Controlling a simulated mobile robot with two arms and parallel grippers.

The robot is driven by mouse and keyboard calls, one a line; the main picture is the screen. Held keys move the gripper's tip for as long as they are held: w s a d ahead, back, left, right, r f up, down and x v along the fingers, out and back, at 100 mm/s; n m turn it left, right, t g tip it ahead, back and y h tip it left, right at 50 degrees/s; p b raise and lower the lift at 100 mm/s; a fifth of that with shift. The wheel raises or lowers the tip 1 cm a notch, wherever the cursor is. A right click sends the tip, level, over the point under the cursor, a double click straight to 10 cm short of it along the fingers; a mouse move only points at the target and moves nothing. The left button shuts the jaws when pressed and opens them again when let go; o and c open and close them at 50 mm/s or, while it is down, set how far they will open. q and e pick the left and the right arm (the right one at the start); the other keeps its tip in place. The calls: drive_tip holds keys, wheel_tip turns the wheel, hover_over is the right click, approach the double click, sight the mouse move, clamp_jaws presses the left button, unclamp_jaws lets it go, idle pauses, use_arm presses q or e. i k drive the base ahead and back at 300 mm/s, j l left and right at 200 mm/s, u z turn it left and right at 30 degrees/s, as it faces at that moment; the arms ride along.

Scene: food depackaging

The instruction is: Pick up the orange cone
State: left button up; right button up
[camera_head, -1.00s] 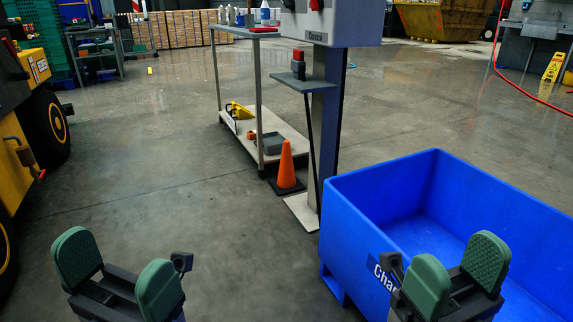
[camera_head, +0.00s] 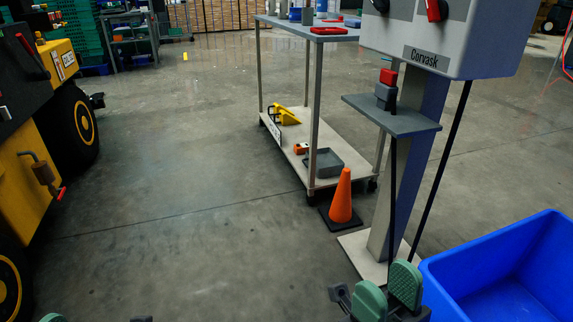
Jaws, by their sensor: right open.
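The orange cone (camera_head: 341,199) stands upright on its dark square base on the concrete floor. It is at the near right corner of the trolley, left of the grey machine post. My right gripper (camera_head: 387,292) is at the bottom of the picture, nearer to me and right of the cone, well apart from it. Its green pads stand apart with nothing between them. Only a green edge of my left gripper (camera_head: 52,318) shows at the bottom left; the rest is cut off.
The trolley (camera_head: 262,127) carries a grey tray (camera_head: 324,163) on its lower shelf. The machine post (camera_head: 397,205) and its foot plate stand just right of the cone. A blue bin (camera_head: 440,275) is at lower right, a yellow vehicle (camera_head: 28,185) at left. The floor between is clear.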

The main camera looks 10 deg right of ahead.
sight(339, 216)
drive_tip(key=i+z, duration=0.15)
drive_tip(key=i, duration=0.35)
drive_tip(key=i+j+z, duration=0.2)
drive_tip(key=i, duration=0.3)
drive_tip(key=i+j+z, duration=0.15)
drive_tip(key=i, duration=0.3)
drive_tip(key=i+j+z, duration=0.2)
drive_tip(key=i, duration=0.25)
drive_tip(key=i+j+z, duration=0.1)
drive_tip(key=i+z, duration=0.2)
drive_tip(key=i, duration=0.15)
drive_tip(key=i+j+z, duration=0.6)
drive_tip(key=i, duration=0.2)
